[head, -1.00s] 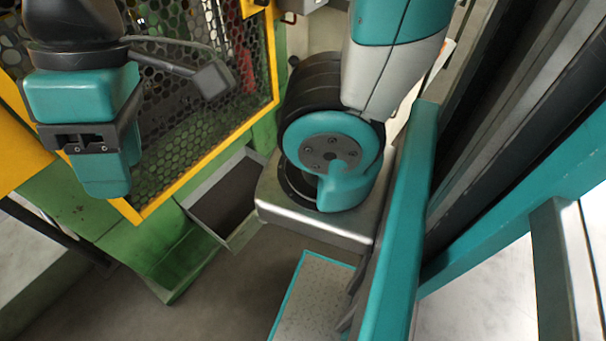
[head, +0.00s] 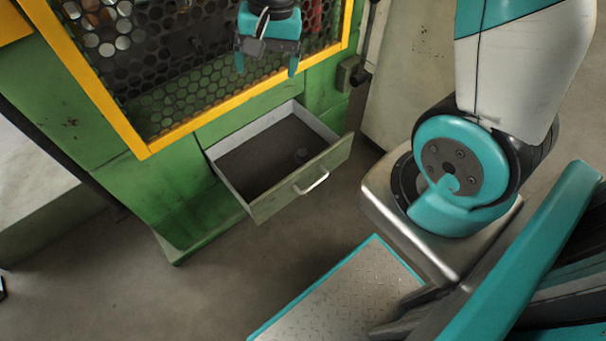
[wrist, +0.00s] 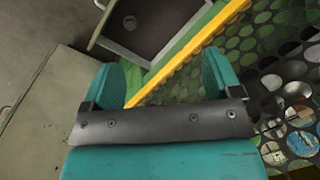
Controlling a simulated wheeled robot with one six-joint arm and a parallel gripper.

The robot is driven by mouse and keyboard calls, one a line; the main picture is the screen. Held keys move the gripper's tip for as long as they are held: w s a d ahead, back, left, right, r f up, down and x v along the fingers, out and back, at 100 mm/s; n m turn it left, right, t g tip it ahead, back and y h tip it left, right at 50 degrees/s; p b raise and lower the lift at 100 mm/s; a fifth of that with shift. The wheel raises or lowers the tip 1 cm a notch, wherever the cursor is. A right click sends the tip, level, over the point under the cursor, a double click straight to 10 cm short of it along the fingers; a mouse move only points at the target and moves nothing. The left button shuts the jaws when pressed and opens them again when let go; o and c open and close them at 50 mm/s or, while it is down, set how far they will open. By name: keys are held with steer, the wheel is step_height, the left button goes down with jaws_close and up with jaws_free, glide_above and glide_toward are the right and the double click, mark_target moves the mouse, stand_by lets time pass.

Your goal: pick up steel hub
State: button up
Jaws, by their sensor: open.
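In the wrist view both teal fingers of my gripper (wrist: 162,76) are spread apart.
The green machine (head: 165,200) carries a yellow-framed mesh guard (head: 205,110) close behind my gripper. The drawer's front has a pale handle (head: 312,184). A grey cabinet (head: 405,85) stands to the right. The floor (head: 230,280) before the drawer is clear.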

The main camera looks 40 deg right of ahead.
steer(key=w+d+f+m+h+b, duration=0.15)
steer(key=d+f+m+b, duration=0.3)
steer(key=f, duration=0.75)
steer(key=w+d+f+m+b, duration=0.35)
steer(key=d+f+b, duration=0.2)
steer(key=f, duration=0.55)
steer(key=m+b, duration=0.1)
steer(key=b, duration=0.3)
glide_toward(303, 152)
steer(key=shift+g, duration=0.4)
steer(key=f, duration=0.4)
steer(key=w+f, duration=0.1)
steer(key=f, duration=0.1)
steer(key=shift+a, duration=0.35)
steer(key=f+b, duration=0.1)
steer(key=f, duration=0.1)
steer(key=f+b, duration=0.2)
steer(key=f, duration=0.1)
steer(key=shift+s+d+f, duration=0.1)
steer(key=shift+d, duration=0.1)
steer(key=c, duration=1.3)
